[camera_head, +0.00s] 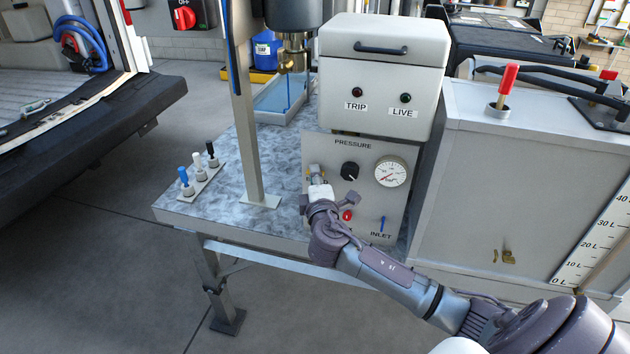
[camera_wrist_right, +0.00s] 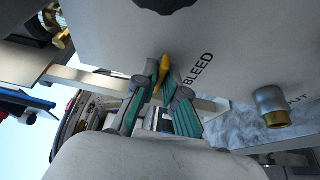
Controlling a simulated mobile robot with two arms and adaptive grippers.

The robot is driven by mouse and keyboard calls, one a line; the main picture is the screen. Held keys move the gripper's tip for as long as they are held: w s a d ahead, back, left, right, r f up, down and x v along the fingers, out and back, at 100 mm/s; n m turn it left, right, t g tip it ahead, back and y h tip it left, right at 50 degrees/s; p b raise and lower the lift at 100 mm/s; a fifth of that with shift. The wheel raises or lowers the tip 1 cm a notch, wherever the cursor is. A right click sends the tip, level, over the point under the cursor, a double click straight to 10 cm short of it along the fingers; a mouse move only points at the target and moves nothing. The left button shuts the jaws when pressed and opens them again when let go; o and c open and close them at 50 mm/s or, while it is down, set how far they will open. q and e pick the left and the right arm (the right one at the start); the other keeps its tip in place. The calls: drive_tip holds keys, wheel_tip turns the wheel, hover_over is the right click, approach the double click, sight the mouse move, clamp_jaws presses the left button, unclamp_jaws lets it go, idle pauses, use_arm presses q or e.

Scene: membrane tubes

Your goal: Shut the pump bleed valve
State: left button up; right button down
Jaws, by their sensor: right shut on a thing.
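The pump panel (camera_head: 320,150) is a grey plate marked PRESSURE and INLET below the white TRIP/LIVE box (camera_head: 400,60). The bleed valve's small yellow lever (camera_wrist_right: 163,65) shows in the right wrist view, beside the word BLEED. My right gripper (camera_wrist_right: 164,86) is shut on this lever, with its green-padded fingers on either side. In the head view my right gripper (camera_head: 321,196) is at the panel's lower left and hides the lever. I cannot tell the valve's exact angle. My left gripper is in neither view.
A metal post (camera_head: 247,130) stands left of the gripper. A brass outlet (camera_wrist_right: 272,107) sticks out near it. A grey tank (camera_head: 500,190) stands at right.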

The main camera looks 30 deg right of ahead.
drive_tip(key=shift+f, duration=0.1)
drive_tip(key=c, duration=1.3)
unclamp_jaws()
drive_tip(key=shift+s, duration=0.1)
drive_tip(key=v, duration=1.2)
